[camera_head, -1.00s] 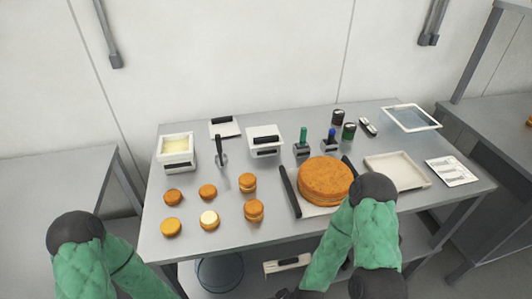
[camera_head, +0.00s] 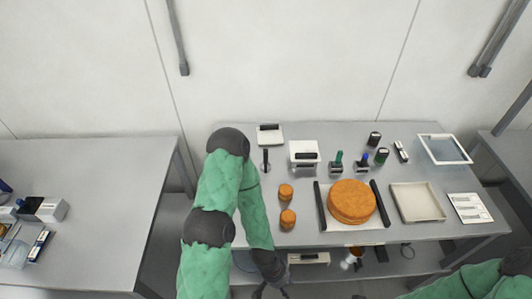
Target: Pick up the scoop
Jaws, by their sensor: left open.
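The scoop (camera_head: 265,157) is on the table's left part, its black handle pointing up toward the back. My left gripper (camera_head: 272,292) is at the bottom edge of the head view, below the table's front edge and well short of the scoop. It is open and empty, and partly cut off by the frame. My right arm comes in at the bottom right; its gripper does not show clearly.
On the table (camera_head: 395,232) two orange rounds (camera_head: 286,192) stand right of my left arm. A large orange cake (camera_head: 352,201) sits farther right, beside an empty tray (camera_head: 417,203). A white container (camera_head: 304,153) and stamps (camera_head: 337,162) stand behind.

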